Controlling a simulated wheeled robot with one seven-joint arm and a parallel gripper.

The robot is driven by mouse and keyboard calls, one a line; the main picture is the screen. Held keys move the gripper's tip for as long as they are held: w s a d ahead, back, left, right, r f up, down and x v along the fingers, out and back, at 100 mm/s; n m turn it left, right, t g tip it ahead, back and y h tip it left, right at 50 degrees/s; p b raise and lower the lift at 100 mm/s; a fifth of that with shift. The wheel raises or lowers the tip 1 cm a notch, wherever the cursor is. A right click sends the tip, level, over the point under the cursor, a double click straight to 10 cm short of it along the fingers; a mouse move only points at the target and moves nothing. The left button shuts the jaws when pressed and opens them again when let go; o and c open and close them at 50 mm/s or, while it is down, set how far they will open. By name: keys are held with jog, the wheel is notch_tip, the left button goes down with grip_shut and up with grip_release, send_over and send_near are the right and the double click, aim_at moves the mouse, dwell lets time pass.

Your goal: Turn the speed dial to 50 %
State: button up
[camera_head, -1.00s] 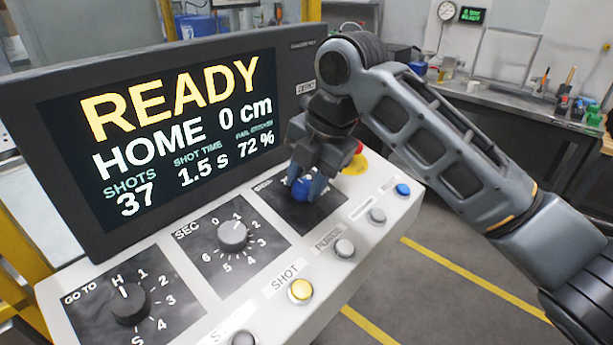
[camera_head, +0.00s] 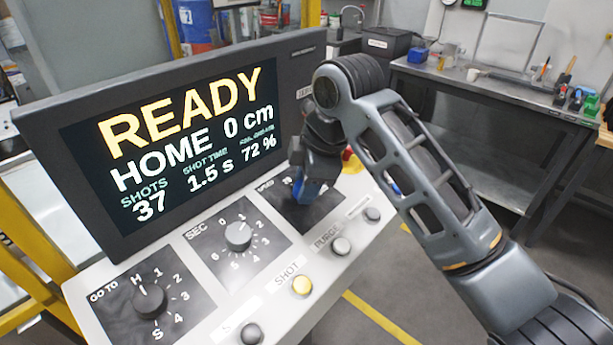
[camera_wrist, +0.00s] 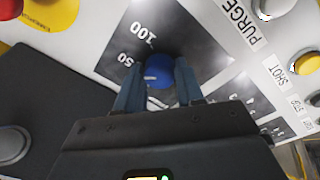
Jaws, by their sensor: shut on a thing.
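The blue speed dial (camera_wrist: 159,71) sits on a black plate (camera_wrist: 192,30) with the marks 100 and 50 showing in the wrist view. My gripper (camera_wrist: 158,88) is shut on the dial, one finger on each side of it. In the head view my gripper (camera_head: 303,190) covers most of the dial, and the word SPEED shows only partly beside it. The dial's pointer is not visible in either view. The screen (camera_head: 185,140) reads READY, HOME 0 cm, SHOTS 37, SHOT TIME 1.5 s and 72 %.
The SEC dial (camera_head: 238,236) and GO TO dial (camera_head: 150,300) are left of my gripper. A red stop button (camera_head: 350,161) is close behind my gripper.

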jog(key=shift+m, duration=0.7)
jog(key=o, duration=1)
jog(key=shift+o, duration=0.2)
jog(key=b+v, duration=0.1)
jog(key=v, duration=0.6)
jog(key=shift+r, duration=0.4)
jog(key=shift+s+d, duration=0.1)
jog(key=shift+s, duration=0.1)
